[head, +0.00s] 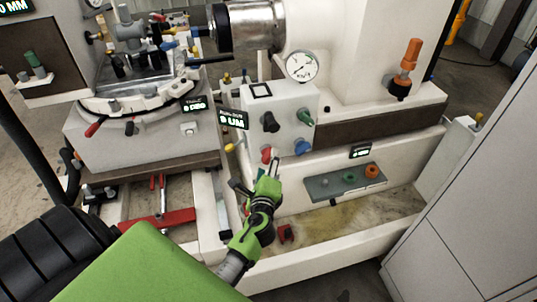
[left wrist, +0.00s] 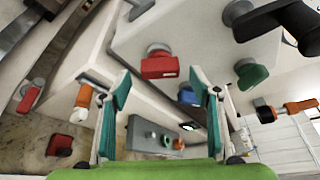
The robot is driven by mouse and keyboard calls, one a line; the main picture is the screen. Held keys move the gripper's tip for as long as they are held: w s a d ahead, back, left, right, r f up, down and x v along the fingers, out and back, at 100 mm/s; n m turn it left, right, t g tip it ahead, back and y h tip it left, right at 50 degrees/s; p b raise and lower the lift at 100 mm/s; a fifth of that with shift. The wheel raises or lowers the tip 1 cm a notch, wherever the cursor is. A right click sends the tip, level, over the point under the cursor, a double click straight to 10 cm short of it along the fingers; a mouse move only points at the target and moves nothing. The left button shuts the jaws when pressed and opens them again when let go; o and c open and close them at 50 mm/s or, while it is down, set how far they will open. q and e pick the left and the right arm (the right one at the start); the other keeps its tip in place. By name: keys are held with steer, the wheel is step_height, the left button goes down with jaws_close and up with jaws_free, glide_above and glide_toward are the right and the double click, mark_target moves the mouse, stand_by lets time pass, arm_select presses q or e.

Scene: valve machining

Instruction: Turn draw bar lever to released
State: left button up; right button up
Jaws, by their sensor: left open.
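No lever is labelled legibly as the draw bar lever, so I cannot tell which one it is. A white control box (head: 280,103) carries a black lever (head: 270,122), a green lever (head: 306,117), a red lever (head: 267,154) and a blue lever (head: 301,147). My left gripper (head: 269,170) is open just below the red lever in the head view. In the left wrist view, the red lever (left wrist: 160,66) lies ahead between the open fingers (left wrist: 160,90), with no contact visible. The green lever (left wrist: 251,73) and blue lever (left wrist: 188,96) are to its right. My right gripper is out of view.
A round gauge (head: 302,66) tops the box. An orange-handled lever (head: 407,60) is at the right. A grey panel (head: 330,187) with coloured knobs is below. A red bar (head: 165,218) lies at the left. A grey cabinet (head: 480,190) borders the right.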

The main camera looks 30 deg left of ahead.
mark_target(268, 159)
arm_select(q)
steer(key=x, duration=0.5)
steer(key=shift+s, duration=0.1)
steer(key=c, duration=1.1)
